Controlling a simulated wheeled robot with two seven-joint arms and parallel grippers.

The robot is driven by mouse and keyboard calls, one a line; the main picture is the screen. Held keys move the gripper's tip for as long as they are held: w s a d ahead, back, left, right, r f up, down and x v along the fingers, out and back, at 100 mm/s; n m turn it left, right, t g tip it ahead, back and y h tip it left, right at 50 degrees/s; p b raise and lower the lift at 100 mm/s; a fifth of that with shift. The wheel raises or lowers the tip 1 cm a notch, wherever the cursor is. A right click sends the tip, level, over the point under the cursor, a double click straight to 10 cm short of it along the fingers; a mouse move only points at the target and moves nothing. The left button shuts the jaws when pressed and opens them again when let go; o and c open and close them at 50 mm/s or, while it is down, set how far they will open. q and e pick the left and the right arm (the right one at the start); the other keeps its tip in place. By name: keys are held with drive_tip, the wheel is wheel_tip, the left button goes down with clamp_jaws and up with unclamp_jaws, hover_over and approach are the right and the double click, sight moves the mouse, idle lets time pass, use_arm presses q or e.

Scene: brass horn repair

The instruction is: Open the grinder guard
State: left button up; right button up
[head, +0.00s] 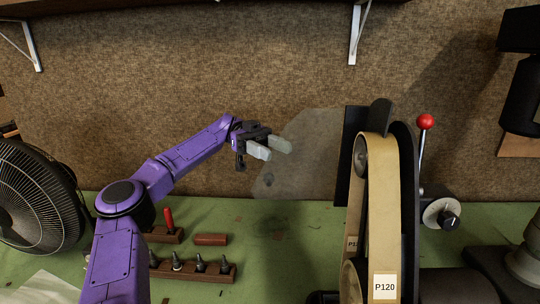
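The belt grinder (383,210) stands right of centre, with an upright tan belt and a P120 label (384,287). A pale, see-through panel (318,150) shows left of the grinder's black plate (348,150); it looks like the guard, but its edges are faint. My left gripper (279,151) reaches in from the left, in front of the panel's left part in the picture. Its two pale fingers are apart with nothing between them. I cannot tell whether they touch the panel. My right gripper is not in view.
A red-knobbed lever (426,122) rises right of the belt. A black fan (38,198) stands at the left. Wooden holders (190,271) with small tools and a red-brown bar (211,239) lie on the green bench (290,270). Shelf brackets (356,35) hang above.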

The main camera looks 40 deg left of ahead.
use_arm(q)
drive_tip(key=s+d+r+b, duration=0.5)
drive_tip(key=s+d+r, duration=0.1)
drive_tip(key=s, duration=0.3)
drive_tip(key=shift+d+r+b, duration=0.2)
drive_tip(key=shift+d+b, duration=0.1)
drive_tip(key=shift+d, duration=0.1)
